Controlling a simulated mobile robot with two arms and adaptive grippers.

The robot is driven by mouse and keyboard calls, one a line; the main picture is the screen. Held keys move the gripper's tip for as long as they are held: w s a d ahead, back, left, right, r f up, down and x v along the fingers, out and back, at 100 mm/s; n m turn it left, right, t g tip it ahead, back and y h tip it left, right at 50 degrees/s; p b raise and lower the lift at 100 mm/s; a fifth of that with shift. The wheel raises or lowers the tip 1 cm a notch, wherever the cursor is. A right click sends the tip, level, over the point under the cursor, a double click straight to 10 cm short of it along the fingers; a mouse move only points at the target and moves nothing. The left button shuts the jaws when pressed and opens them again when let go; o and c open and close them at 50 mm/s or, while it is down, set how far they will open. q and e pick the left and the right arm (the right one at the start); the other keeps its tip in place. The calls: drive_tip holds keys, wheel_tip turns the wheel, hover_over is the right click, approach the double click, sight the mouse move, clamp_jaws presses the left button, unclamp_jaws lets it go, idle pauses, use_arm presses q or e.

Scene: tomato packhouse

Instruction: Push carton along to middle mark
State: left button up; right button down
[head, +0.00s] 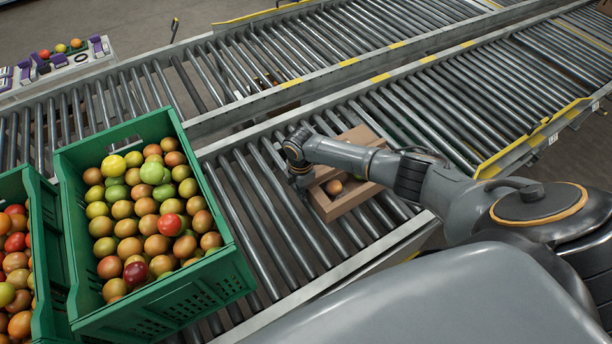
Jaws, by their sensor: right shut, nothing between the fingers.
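A small brown carton (344,208) stands on the near roller conveyor (262,212), right of the green crates. It is open on top and a few round orange-brown fruits show inside. My right arm reaches in from the right and passes over the carton, hiding much of its middle. My right gripper (302,184) points down at the carton's left side, shut and empty. I cannot tell whether it touches the carton wall. The middle mark cannot be made out for certain; yellow marks (380,78) show on the rail between the conveyors. My left gripper is not in view.
A green crate (240,268) full of tomatoes stands on the rollers at left, with a second green crate (50,315) beside it. A far conveyor (240,65) runs parallel behind. The near rollers right of the carton are clear up to a yellow-edged end (530,140).

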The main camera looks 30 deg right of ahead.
sight(338, 173)
drive_tip(key=shift+d, duration=0.6)
drive_tip(key=shift+d+b, duration=0.55)
drive_tip(key=shift+d, duration=2.25)
drive_tip(key=shift+d+b, duration=0.9)
drive_tip(key=shift+d, duration=2.3)
